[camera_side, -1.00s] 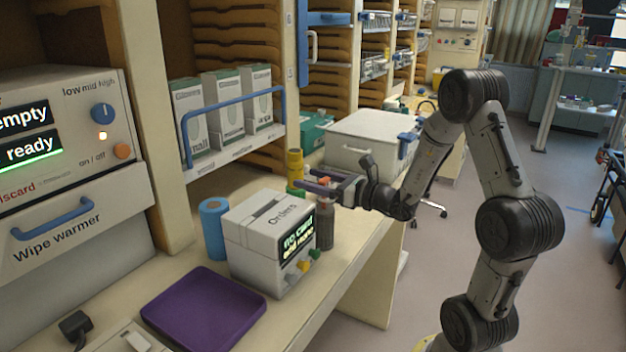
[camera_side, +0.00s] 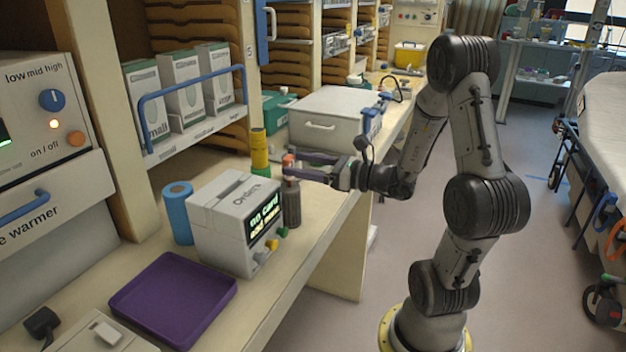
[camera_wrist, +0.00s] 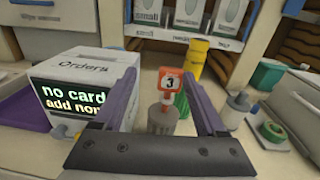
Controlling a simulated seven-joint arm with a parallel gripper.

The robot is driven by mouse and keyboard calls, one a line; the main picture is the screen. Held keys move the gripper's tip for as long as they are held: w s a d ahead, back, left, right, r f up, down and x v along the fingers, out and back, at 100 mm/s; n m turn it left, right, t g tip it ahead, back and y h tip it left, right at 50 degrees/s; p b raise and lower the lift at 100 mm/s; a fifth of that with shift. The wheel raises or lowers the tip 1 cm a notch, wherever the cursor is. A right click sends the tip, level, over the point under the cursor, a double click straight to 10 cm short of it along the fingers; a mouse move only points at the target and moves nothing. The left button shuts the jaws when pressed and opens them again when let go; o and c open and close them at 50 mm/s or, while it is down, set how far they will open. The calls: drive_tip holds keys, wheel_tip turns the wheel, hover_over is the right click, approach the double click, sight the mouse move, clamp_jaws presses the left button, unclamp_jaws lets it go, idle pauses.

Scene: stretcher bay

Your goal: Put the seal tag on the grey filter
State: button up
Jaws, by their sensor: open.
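The seal tag, orange-red with a white panel and a 3 in the wrist view (camera_wrist: 171,92), stands upright on top of the grey filter (camera_wrist: 163,120), with its foot at the filter's top. In the side view the tag (camera_side: 288,161) shows as a small orange patch above the dark ribbed grey filter (camera_side: 291,204), which stands upright on the counter. My gripper (camera_side: 287,162) is open. In the wrist view its two purple fingers (camera_wrist: 160,90) lie left and right of the tag, with visible gaps on both sides.
The white Orders box (camera_side: 233,224) stands close left of the filter, with a purple tray (camera_side: 173,299) nearer the front. A blue roll (camera_side: 178,213) and a yellow-and-green cylinder (camera_side: 260,152) stand behind. A grey case (camera_side: 336,121) lies farther along the counter.

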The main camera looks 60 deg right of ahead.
drive_tip(key=s+a+n+g+y, duration=0.3)
drive_tip(key=a+n+g+y, duration=0.2)
drive_tip(key=a+n, duration=0.45)
drive_tip(key=s+a+n+g+y, duration=0.4)
drive_tip(key=a+n, duration=0.3)
drive_tip(key=a, duration=0.5)
drive_tip(key=s+a+f+n+g+h, duration=0.25)
drive_tip(key=s+n+g, duration=0.25)
drive_tip(key=s+n, duration=0.35)
drive_tip(key=s+d+r+n+t+h, duration=0.1)
drive_tip(key=d+r+n+h, duration=0.2)
drive_tip(key=d+n+h, duration=0.4)
drive_tip(key=n, duration=0.3)
drive_tip(key=shift+s+d+t, duration=0.2)
drive_tip(key=shift+s+t, duration=0.1)
drive_tip(key=shift+t, duration=0.1)
drive_tip(key=shift+h, duration=0.25)
